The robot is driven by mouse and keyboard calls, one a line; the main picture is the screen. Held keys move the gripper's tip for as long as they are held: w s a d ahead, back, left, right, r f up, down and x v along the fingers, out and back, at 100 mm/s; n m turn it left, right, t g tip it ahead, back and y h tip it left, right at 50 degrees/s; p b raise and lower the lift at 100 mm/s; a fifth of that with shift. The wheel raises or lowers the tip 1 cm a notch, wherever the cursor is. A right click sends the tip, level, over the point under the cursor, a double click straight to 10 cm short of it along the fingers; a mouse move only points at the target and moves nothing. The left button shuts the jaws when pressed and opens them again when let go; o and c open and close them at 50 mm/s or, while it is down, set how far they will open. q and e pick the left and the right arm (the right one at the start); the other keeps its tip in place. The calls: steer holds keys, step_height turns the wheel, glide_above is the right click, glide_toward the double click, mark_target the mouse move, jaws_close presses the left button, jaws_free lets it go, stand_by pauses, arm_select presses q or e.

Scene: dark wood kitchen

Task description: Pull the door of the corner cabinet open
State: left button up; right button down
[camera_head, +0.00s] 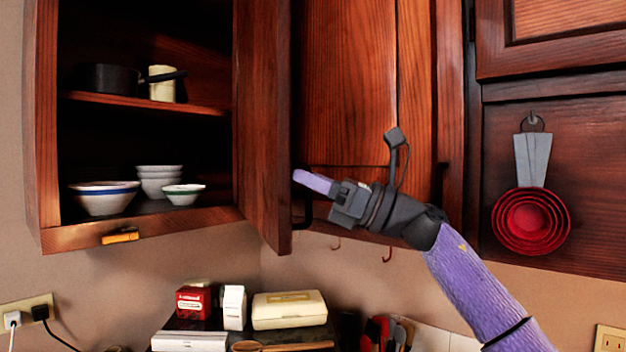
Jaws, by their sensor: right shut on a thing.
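The corner cabinet (48,130) is at the left, with its dark inside and shelves in view. Its reddish wood door (262,120) stands swung out at an angle, apart from the left side of the frame. A dark handle (304,212) shows at the door's right edge, low down. My right gripper (312,183), with a purple fingertip, is at this handle and shut on it; the fingers partly hide the grip. My left gripper is out of view.
Bowls (105,198) and a dark pot (108,78) stand on the cabinet shelves. Red measuring cups (531,222) hang at the right. Below are a cream box (289,310), a red box (193,301) and utensils. Small hooks hang under the cabinets.

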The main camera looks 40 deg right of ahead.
steer(key=shift+d+r, duration=0.15)
steer(key=shift+r, duration=0.1)
steer(key=c, duration=0.7)
jaws_free()
steer(key=shift+w, duration=0.15)
steer(key=shift+o, duration=0.2)
steer(key=shift+w+f, duration=0.15)
steer(key=shift+w, duration=0.05)
steer(key=shift+s, duration=0.1)
steer(key=shift+f, duration=0.1)
step_height(320, 180, up, 10)
steer(key=p, duration=0.5)
steer(key=shift+p, duration=0.3)
steer(key=shift+c, duration=0.2)
